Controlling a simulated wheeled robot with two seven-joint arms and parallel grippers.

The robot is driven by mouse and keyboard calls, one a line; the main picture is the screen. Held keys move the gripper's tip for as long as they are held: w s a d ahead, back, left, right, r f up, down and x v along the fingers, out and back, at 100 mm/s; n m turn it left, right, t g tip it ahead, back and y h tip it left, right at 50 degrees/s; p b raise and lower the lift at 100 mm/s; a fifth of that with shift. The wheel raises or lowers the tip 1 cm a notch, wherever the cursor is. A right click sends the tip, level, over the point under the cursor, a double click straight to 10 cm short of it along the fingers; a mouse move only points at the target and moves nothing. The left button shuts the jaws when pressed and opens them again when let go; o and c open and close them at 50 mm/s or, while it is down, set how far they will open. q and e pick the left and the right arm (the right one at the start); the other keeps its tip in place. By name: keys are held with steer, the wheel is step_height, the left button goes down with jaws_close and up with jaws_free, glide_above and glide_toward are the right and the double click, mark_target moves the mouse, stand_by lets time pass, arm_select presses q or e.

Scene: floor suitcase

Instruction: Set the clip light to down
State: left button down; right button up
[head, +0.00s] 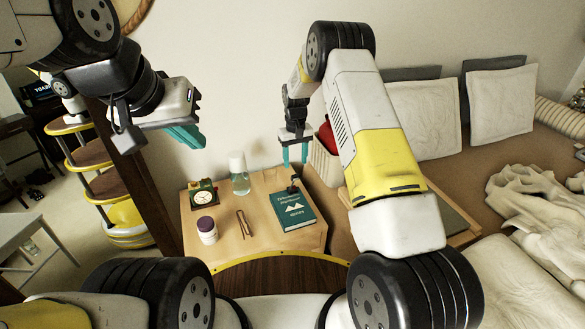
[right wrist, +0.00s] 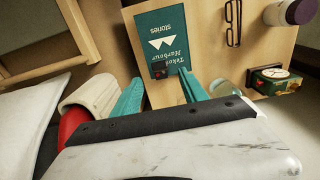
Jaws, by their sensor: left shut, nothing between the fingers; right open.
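A small dark clip light (head: 293,187) with a reddish part sits at the far edge of a green book (head: 293,212) on the wooden table. In the right wrist view the clip light (right wrist: 160,70) shows at the edge of the book (right wrist: 163,32). Whether its head is up or down is too small to tell. My right gripper (head: 296,154) is open and empty, above and behind the clip light. In the right wrist view its teal fingers (right wrist: 162,78) are spread, with the light between their tips in the picture. My left gripper (head: 190,136) is shut and empty, high at the left.
The table (head: 262,237) also holds a clock (head: 203,196), a purple-lidded jar (head: 207,231), glasses (head: 243,224) and a clear bottle (head: 239,176). A red object (head: 327,138) stands close right of my right gripper. A couch with pillows (head: 500,100) is at the right.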

step_height(320, 180, down, 7)
steer(key=shift+f, duration=0.1)
stand_by(0.3)
steer(key=shift+c, duration=0.2)
jaws_close()
stand_by(1.2)
